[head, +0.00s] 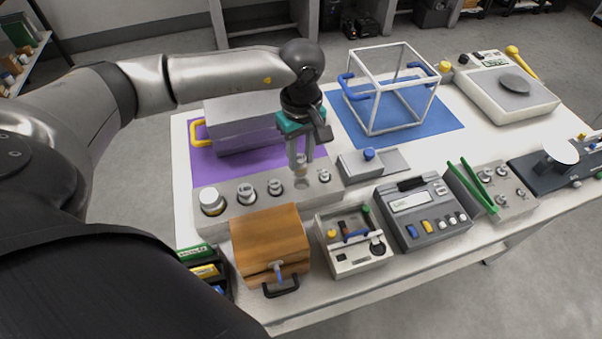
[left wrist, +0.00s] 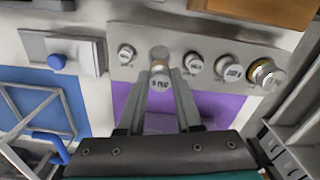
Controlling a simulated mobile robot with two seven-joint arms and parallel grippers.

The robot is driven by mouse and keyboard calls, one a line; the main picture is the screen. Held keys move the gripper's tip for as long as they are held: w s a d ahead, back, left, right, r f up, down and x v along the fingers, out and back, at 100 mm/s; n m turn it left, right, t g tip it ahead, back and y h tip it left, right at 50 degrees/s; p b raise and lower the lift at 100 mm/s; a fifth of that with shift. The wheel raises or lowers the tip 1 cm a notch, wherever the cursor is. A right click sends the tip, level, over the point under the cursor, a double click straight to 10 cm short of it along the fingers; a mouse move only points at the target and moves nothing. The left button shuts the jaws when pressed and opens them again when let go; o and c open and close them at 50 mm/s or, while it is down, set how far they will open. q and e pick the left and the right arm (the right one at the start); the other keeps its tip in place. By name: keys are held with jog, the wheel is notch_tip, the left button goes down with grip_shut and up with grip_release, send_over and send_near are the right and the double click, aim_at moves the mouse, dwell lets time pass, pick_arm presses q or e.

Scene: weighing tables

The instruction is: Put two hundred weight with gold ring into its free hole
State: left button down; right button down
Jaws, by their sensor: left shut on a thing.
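My left gripper (head: 301,168) is shut on a small silver weight (left wrist: 160,80) with a marked top. In the left wrist view the fingers (left wrist: 158,88) clasp it from both sides. The mark and any gold ring on it are too small to tell. The grey weight block (head: 228,201) lies below. The held weight is over its empty place (left wrist: 160,52), between the smallest seated weight (head: 323,176) and a mid-sized one (head: 275,187). In the head view fingers and weight largely hide that hole. I cannot tell whether the weight touches the block. My right gripper is out of view.
Larger weights (head: 212,201) sit in the block's left end. A wooden box (head: 270,244) and a small device (head: 352,241) stand just in front. A grey box (head: 245,125) stands behind on the purple mat (head: 205,172). A white-framed cube (head: 372,105) stands back right.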

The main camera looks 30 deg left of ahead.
aim_at(301, 174)
pick_arm(q)
jog(key=shift+f, duration=3.15)
jog(key=shift+b, duration=0.3)
jog(key=shift+f, duration=0.2)
jog(key=c, duration=0.6)
grip_release()
jog(key=shift+r, duration=0.1)
jog(key=shift+r, duration=0.1)
notch_tip(301, 174, up, 12)
jog(key=shift+r+p, duration=0.1)
jog(key=shift+p, duration=0.3)
